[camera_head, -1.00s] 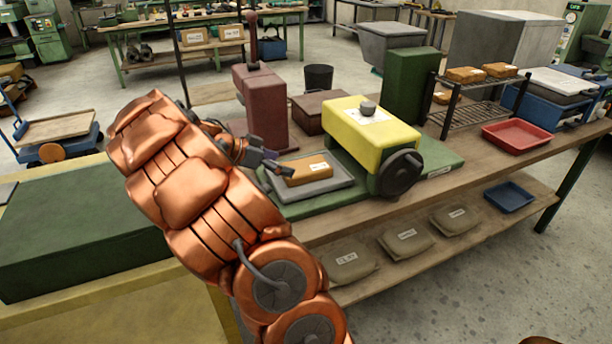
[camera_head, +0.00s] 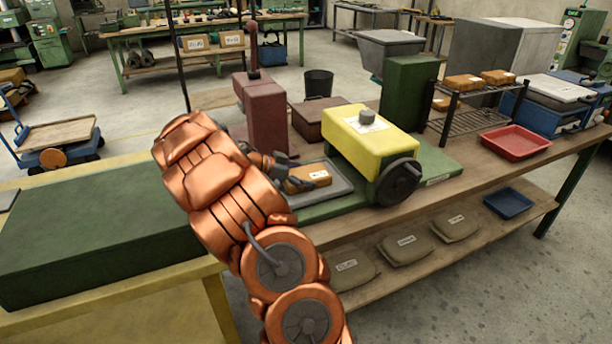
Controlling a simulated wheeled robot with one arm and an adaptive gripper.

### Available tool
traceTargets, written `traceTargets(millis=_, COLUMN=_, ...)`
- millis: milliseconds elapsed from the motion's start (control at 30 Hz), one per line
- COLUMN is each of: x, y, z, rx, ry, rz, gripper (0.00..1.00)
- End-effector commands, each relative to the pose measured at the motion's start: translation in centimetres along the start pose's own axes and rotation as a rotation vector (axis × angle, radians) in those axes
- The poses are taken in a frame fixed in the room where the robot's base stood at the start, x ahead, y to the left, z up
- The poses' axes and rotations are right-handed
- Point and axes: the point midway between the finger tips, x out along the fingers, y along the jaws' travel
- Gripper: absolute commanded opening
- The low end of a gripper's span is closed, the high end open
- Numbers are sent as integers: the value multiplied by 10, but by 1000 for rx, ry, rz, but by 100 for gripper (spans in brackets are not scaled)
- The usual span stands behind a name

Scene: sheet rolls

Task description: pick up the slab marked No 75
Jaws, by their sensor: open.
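An orange-brown slab (camera_head: 312,175) with a white label lies on a grey tray (camera_head: 340,190) in front of the yellow sheet roller (camera_head: 372,135). The label is too small to read surely. My gripper (camera_head: 300,172) is open at the slab's left end, low over the tray. Its dark fingers overlap the slab in the picture; I cannot tell whether they touch it. My copper-coloured arm hides the left side of the tray.
More slabs (camera_head: 463,82) lie on a black wire rack (camera_head: 470,118) at the right. A red tray (camera_head: 515,140) sits on the bench beside it. A maroon machine column (camera_head: 262,112) stands close behind my gripper. A large green block (camera_head: 100,235) is at the left.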

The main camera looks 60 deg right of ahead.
Motion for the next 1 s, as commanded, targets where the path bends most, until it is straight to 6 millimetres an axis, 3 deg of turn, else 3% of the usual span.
traceTargets(millis=300, x=9, y=0, z=0, rx=0, ry=0, rz=-1, gripper=99)
traceTargets(millis=900, x=9, y=1, z=1, rx=-2, ry=-1, rz=3, gripper=36)
traceTargets(millis=1000, x=9, y=2, z=1, rx=-2, ry=-1, rz=4, gripper=34)
